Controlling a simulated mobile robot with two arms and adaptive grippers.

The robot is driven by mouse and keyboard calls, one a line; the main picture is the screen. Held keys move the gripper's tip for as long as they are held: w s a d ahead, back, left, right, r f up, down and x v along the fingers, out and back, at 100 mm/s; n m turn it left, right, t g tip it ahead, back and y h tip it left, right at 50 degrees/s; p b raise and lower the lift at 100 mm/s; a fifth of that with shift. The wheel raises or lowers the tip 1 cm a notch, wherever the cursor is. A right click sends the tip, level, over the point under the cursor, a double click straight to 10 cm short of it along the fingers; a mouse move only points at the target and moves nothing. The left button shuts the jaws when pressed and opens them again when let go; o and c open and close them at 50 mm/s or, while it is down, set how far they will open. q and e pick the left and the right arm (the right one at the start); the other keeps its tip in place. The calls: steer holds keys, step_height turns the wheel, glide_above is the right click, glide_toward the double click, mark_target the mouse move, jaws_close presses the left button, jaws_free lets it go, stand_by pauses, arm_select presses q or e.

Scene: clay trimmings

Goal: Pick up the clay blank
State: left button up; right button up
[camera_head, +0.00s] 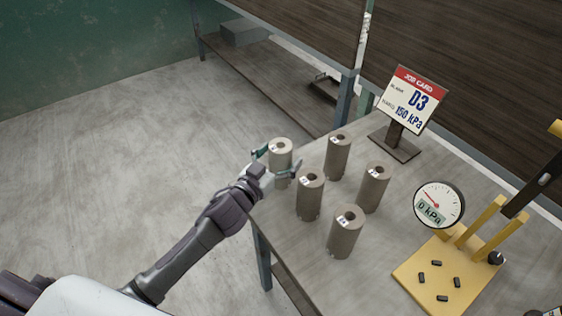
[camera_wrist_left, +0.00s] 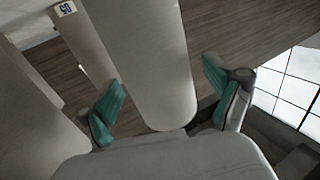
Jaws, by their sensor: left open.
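Several grey-brown clay blanks, upright cylinders with a hole and a small tag on top, stand on the grey table (camera_head: 285,225). My left gripper (camera_head: 279,162) is at the leftmost blank (camera_head: 281,148), near the table's left corner. Its teal fingertips are open, one on either side of that blank. In the left wrist view the blank (camera_wrist_left: 150,60) stands between the two spread fingers (camera_wrist_left: 164,92); whether they touch it I cannot tell. A tag reading D5 shows on a neighbouring blank (camera_wrist_left: 82,40). The tags in the head view are too small to read. My right gripper is out of view.
Other blanks (camera_head: 337,157) (camera_head: 310,196) (camera_head: 374,188) (camera_head: 346,232) stand close to the right. A job card (camera_head: 411,100) reads D3, 150 kPa. A yellow press stand (camera_head: 425,285) with a gauge (camera_head: 438,205) at 0 kPa is at the right.

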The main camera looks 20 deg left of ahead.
arm_select(q)
steer(key=shift+w, duration=0.1)
steer(key=c, duration=1.6)
steer(key=shift+r, duration=0.15)
jaws_close()
